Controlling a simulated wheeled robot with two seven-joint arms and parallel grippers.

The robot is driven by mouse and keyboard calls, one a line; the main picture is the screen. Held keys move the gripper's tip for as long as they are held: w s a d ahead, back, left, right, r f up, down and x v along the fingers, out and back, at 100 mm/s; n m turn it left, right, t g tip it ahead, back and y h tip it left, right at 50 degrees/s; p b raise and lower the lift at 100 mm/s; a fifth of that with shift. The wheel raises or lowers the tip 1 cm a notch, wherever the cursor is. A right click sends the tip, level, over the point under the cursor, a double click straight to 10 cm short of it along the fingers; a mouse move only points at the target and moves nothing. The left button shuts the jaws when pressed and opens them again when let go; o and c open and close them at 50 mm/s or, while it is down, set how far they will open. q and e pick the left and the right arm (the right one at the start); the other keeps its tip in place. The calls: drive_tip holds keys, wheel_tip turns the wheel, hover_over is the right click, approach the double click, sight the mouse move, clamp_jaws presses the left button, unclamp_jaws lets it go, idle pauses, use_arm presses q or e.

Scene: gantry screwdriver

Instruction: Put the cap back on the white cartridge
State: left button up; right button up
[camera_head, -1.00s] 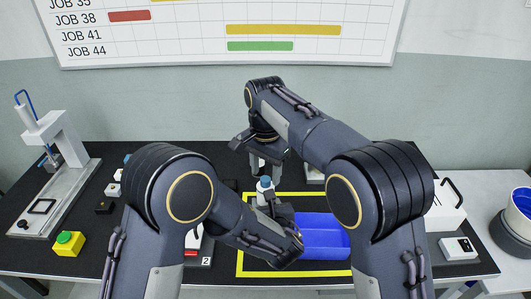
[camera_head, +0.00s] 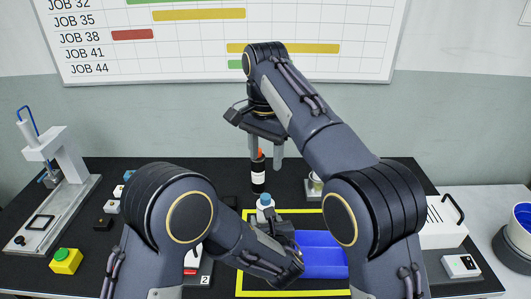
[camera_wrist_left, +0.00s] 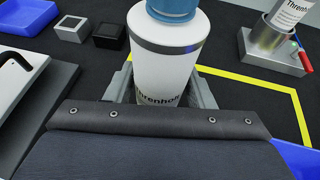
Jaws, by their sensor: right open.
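The white cartridge (camera_head: 265,213) stands upright in front of the dark bottle, with a blue top (camera_head: 265,200), seemingly the cap, on its upper end. In the left wrist view the cartridge (camera_wrist_left: 170,60) sits between the fingers of my left gripper (camera_wrist_left: 163,88), which is shut on its body. The blue top (camera_wrist_left: 174,8) there is cut off by the frame's upper edge. My right gripper (camera_head: 266,149) is open and empty, fingers pointing down, above and apart from the blue top. My left gripper is mostly hidden by its arm in the head view.
A black bottle with an orange tip (camera_head: 258,176) stands behind the cartridge. A blue tray (camera_head: 318,255) lies inside the yellow outline. A press (camera_head: 50,160) stands at the far left.

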use_arm(q)
drive_tip(key=o, duration=0.4)
drive_tip(key=shift+c, duration=0.2)
drive_tip(key=v, duration=0.7)
drive_tip(key=shift+s+r, duration=0.2)
drive_tip(key=shift+s, duration=0.15)
